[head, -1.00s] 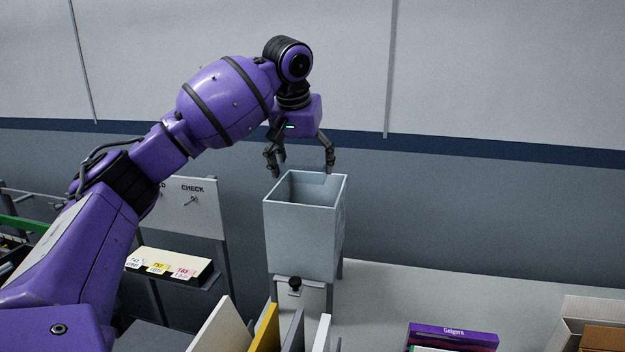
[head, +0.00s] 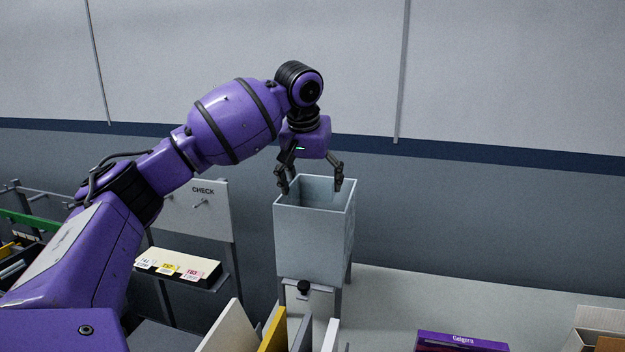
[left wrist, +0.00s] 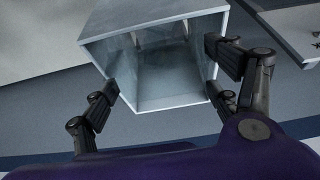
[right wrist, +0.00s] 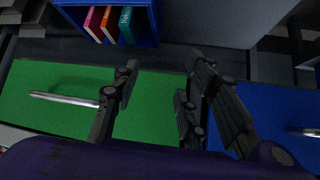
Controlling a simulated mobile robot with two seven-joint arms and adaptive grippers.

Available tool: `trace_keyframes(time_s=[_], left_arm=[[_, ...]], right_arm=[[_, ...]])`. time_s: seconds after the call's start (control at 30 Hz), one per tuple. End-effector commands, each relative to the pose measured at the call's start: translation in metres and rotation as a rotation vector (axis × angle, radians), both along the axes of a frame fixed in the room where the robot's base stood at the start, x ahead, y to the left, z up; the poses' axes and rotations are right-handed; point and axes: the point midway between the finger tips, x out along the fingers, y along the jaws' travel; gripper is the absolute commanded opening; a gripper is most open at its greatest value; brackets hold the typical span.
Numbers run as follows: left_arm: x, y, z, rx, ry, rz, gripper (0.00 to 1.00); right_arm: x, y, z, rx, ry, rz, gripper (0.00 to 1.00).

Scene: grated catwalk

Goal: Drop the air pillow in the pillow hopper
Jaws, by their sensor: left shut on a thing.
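The pillow hopper (head: 313,235) is a pale grey, open-topped square bin on legs; its mouth also shows in the left wrist view (left wrist: 160,22). My left gripper (head: 311,187) points down at the hopper mouth, its fingertips about level with the rim. Its fingers are spread wide, shut on the air pillow (left wrist: 170,80), which is clear and shows only as a faint, see-through patch between them. Its outline is hard to tell from the hopper walls behind. My right gripper (right wrist: 160,75) is open with nothing visible between its fingers, above green and blue surfaces.
A stand with a CHECK board (head: 200,208) and a shelf of tags (head: 178,265) is left of the hopper. Upright panels (head: 272,330) and a purple box (head: 460,341) are in front. The counter (head: 420,300) right of the hopper is mostly clear.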

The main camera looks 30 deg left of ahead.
Motion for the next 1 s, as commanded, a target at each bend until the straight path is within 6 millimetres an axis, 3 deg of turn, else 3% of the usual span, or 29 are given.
trace_keyframes(time_s=[0.13,0.17,0.3,1.0], left_arm=[[0.0001,-0.0002,0.0000,0.000,0.000,0.000,0.72],[0.0001,-0.0002,0.0000,0.000,0.000,0.000,0.82],[0.0002,-0.0003,0.0000,0.000,0.000,0.000,1.00],[0.0002,-0.0003,0.0000,0.000,0.000,0.000,1.00]], right_arm=[[-0.0013,-0.0003,-0.0006,-0.001,0.002,-0.001,0.40],[-0.0015,-0.0003,-0.0006,-0.001,0.003,-0.001,0.40],[-0.0025,-0.0004,-0.0012,0.000,0.004,-0.001,0.40],[-0.0039,-0.0002,-0.0021,0.000,0.008,-0.001,0.40]])
